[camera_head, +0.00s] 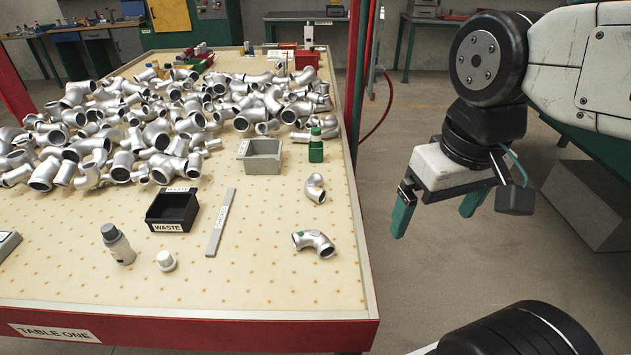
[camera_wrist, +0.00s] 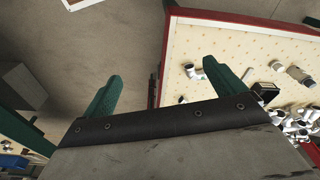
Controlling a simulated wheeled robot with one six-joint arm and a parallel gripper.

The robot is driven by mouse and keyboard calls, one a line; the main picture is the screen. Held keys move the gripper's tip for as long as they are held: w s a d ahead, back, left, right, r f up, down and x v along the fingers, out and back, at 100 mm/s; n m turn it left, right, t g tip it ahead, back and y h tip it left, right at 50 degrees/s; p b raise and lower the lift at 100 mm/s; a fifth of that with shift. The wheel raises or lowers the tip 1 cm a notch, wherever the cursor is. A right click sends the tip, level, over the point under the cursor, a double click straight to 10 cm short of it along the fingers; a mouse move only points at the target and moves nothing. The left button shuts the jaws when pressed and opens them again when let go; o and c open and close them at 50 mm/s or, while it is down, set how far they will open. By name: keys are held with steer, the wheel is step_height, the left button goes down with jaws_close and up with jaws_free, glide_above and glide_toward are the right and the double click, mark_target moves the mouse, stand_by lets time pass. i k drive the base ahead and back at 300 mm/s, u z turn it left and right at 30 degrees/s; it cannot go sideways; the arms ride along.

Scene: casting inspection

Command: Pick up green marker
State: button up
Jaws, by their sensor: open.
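My gripper (camera_head: 436,214) is open and empty, with two green fingers pointing down. It hangs over the floor beyond the table's right edge, well to the right of the marker.
Near the marker are the grey box (camera_head: 262,164), a loose fitting (camera_head: 315,188) and a green-marked elbow (camera_head: 314,242). A black waste tray (camera_head: 170,225) lies left.

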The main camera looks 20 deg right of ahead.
mark_target(316, 131)
steer(key=z, duration=0.55)
steer(key=k, duration=0.95)
steer(key=z, duration=1.3)
steer(key=i, duration=2.2)
steer(key=u, duration=1.3)
steer(key=i, duration=1)
steer(key=u, duration=1.45)
steer(key=i, duration=0.45)
steer(key=u, duration=0.4)
